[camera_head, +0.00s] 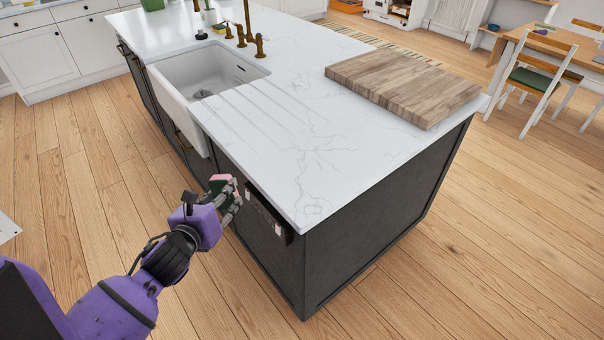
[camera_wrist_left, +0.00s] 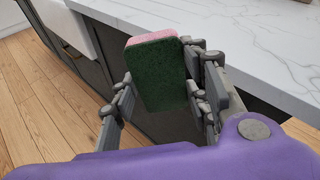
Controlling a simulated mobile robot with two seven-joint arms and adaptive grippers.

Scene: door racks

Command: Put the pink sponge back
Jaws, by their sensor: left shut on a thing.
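The pink sponge (camera_head: 219,179) has a dark green scouring side. In the left wrist view the sponge (camera_wrist_left: 158,74) stands upright between the fingers, green face toward the camera and pink along the top edge. My left gripper (camera_head: 231,195) is shut on it, beside the dark cabinet front of the island, below the countertop edge. The gripper also shows in the left wrist view (camera_wrist_left: 163,90). A black rack (camera_head: 267,212) is fixed on the cabinet front just right of the gripper; part of it is hidden by the fingers. My right gripper is not in view.
The white countertop (camera_head: 290,150) overhangs the dark island (camera_head: 370,220) above the gripper. A white sink (camera_head: 205,80) and a wooden board (camera_head: 402,85) are on the island.

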